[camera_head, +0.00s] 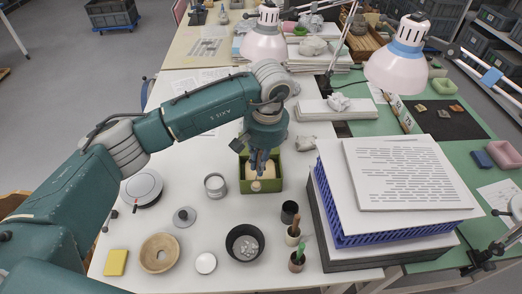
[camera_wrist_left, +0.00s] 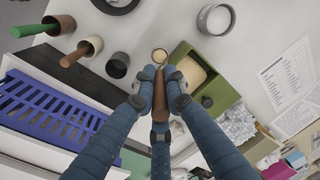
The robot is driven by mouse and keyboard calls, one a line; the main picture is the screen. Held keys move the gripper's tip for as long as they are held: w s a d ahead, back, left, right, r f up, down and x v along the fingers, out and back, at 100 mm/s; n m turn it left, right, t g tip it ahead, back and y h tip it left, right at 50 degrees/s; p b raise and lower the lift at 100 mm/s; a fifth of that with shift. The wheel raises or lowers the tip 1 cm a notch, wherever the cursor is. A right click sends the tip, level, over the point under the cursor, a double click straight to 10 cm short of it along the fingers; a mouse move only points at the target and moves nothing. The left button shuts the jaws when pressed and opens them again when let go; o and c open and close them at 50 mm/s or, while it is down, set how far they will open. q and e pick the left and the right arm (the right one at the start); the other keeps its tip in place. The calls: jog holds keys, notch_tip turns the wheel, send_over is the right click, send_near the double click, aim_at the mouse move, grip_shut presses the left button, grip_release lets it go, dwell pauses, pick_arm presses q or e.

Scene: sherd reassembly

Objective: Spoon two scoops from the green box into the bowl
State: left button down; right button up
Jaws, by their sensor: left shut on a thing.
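The green box (camera_head: 247,184) stands mid-table with pale tan material inside; it also shows in the left wrist view (camera_wrist_left: 219,92). My left gripper (camera_head: 258,163) is over the box, shut on the brown handle of a spoon (camera_wrist_left: 161,90). The spoon's round head (camera_head: 256,186) looks pale tan, as if filled, and appears at the box's near rim. I cannot tell its height above the rim. A black bowl (camera_head: 232,237) with grey-white pieces stands nearer the front. A tan ring-shaped bowl (camera_head: 160,253) stands to its left. My right gripper is not in view.
A metal cup (camera_head: 215,185), grey lid (camera_head: 184,217), white disc (camera_head: 206,263) and yellow block (camera_head: 115,262) stand left. A blue crate (camera_head: 335,215) under paper bounds the right side.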

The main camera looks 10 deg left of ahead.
pick_arm(q)
jog(key=s+d+p, duration=0.1)
jog(key=s+p, duration=1.1)
jog(key=s, duration=0.4)
jog(key=w+a+f+g+h+b, duration=0.8)
jog(key=f+g+h+b, duration=0.2)
jog(key=b, duration=1.6)
jog(key=shift+f, duration=0.3)
dwell(0.5)
dwell(0.6)
